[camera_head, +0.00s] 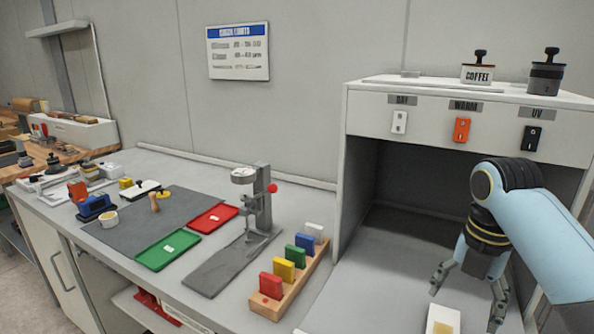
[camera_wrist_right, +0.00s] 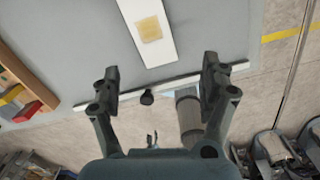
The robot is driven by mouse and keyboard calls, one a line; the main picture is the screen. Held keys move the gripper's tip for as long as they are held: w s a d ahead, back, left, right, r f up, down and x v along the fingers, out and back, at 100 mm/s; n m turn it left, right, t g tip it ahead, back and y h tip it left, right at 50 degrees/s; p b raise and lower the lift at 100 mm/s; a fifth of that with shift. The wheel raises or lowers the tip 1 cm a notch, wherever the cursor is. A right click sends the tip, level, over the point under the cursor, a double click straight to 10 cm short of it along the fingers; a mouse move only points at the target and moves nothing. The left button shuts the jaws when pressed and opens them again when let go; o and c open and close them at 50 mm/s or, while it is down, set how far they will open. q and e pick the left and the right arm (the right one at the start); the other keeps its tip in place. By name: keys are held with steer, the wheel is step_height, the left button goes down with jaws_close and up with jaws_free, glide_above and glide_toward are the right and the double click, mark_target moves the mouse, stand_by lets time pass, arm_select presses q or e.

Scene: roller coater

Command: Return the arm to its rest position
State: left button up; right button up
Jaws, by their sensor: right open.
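My right gripper (camera_head: 468,306) hangs down at the lower right of the head view, in front of the light booth. It is open, with its fingers spread and nothing between them. A white card with a yellowish patch (camera_head: 443,319) lies on the surface just below and left of its fingers. In the right wrist view the open gripper (camera_wrist_right: 160,88) shows two separate fingers, and the white card (camera_wrist_right: 148,30) lies ahead of them on the grey top. My left gripper is in neither view.
The light booth (camera_head: 362,168) has switches on its front and jars on top. A wooden rack (camera_head: 297,293) with several coloured blocks stands left of the arm. A gauge stand (camera_head: 258,200), a green tray (camera_head: 167,250) and a red tray (camera_head: 212,217) are farther left. The bench edge (camera_wrist_right: 190,82) passes beneath my fingers.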

steer(key=s+a+r+m+t, duration=0.1)
steer(key=s+a+m+t, duration=0.2)
steer(key=s+m, duration=2.1)
step_height(320, 180, down, 35)
steer(key=s+d+m+g+b, duration=0.1)
steer(key=d+m+b, duration=0.15)
steer(key=b, duration=0.75)
arm_select(q)
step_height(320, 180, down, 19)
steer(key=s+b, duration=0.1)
steer(key=b, duration=0.8)
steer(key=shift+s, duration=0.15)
arm_select(e)
steer(key=s+f, duration=0.9)
steer(key=f, duration=0.4)
steer(key=s+d+f+g, duration=0.1)
steer(key=s+f, duration=0.9)
steer(key=f, duration=0.3)
steer(key=shift+g+h, duration=0.3)
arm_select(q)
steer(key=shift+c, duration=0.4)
arm_select(e)
steer(key=shift+s+n, duration=0.1)
steer(key=shift+n, duration=0.15)
steer(key=shift+c, duration=0.4)
